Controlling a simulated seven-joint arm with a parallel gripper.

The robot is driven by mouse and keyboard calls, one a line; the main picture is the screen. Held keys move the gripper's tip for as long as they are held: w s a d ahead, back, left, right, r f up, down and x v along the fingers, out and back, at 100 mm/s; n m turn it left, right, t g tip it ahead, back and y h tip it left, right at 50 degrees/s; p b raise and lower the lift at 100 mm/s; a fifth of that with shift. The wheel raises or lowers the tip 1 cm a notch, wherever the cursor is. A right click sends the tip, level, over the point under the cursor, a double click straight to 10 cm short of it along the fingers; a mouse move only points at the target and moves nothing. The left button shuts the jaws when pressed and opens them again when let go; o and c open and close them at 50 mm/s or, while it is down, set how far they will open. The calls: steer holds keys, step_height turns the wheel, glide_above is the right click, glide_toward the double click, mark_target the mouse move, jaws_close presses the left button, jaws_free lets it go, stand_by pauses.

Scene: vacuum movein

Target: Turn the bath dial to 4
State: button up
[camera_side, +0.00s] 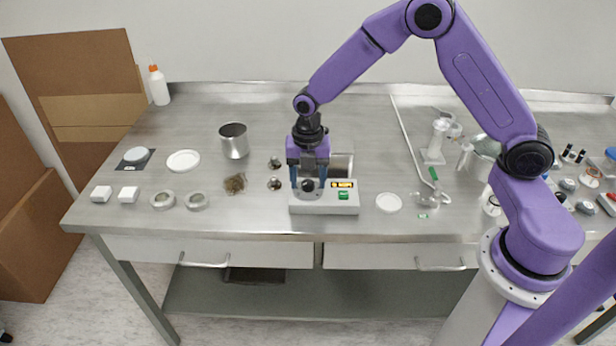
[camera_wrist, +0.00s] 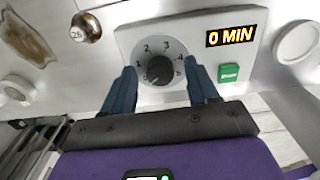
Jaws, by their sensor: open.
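In the wrist view, a small pale mark sits at the knob's lower left, away from the 4 at the upper right. The box's display (camera_wrist: 231,35) reads "0 MIN" and a green button (camera_wrist: 229,73) is beneath it. My gripper (camera_wrist: 160,70) is open, with its blue fingers on either side of the dial. Gaps show between fingers and knob. In the side view, my gripper (camera_side: 308,184) is over the box's left part.
A steel cup (camera_side: 234,140) stands to the left, with several small dishes beyond. A white disc (camera_side: 389,202) lies right of the box. The table's front edge is close to the box.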

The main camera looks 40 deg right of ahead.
steer(key=shift+c, duration=0.2)
steer(key=c, duration=1)
